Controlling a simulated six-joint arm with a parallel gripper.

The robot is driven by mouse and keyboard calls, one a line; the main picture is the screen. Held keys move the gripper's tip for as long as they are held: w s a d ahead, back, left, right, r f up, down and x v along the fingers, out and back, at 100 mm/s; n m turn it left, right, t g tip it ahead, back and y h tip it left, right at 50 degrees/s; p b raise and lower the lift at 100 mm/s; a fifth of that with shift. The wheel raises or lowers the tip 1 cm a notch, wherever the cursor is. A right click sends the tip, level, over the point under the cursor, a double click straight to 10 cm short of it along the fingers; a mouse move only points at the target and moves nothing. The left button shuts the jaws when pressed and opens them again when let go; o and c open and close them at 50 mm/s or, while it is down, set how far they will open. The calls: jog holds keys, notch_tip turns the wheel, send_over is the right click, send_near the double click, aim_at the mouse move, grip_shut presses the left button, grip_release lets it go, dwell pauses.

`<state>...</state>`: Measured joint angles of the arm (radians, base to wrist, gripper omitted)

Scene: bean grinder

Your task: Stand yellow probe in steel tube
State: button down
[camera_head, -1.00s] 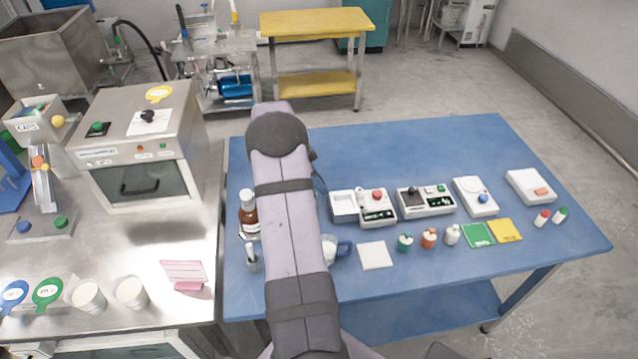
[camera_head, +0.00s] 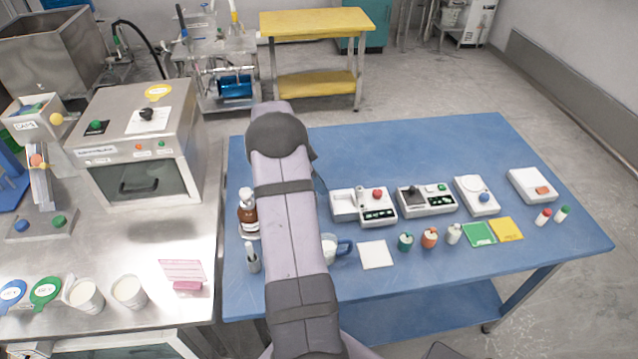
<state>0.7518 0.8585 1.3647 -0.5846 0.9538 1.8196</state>
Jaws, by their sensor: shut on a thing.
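A small grey metal cylinder (camera_head: 252,258), which looks like the steel tube, stands upright near the left front edge of the blue table, just left of my arm. Something thin sticks up from its top; I cannot tell what it is. I cannot make out the yellow probe anywhere. My own arm link covers the middle of the view, and my gripper does not show; it is hidden behind the arm or out of view.
A brown bottle (camera_head: 248,213) stands just behind the cylinder. A blue-handled cup (camera_head: 343,246) is partly hidden right of my arm. White devices (camera_head: 425,201) and small coloured-top jars (camera_head: 405,242) line the blue table (camera_head: 430,150). Its back part is clear. A steel oven (camera_head: 140,150) stands left.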

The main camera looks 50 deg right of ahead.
jog(key=shift+f+b, duration=1.85)
jog(key=shift+b, duration=1)
dwell(3.8)
jog(key=c, duration=1)
grip_release()
jog(key=shift+r, duration=0.15)
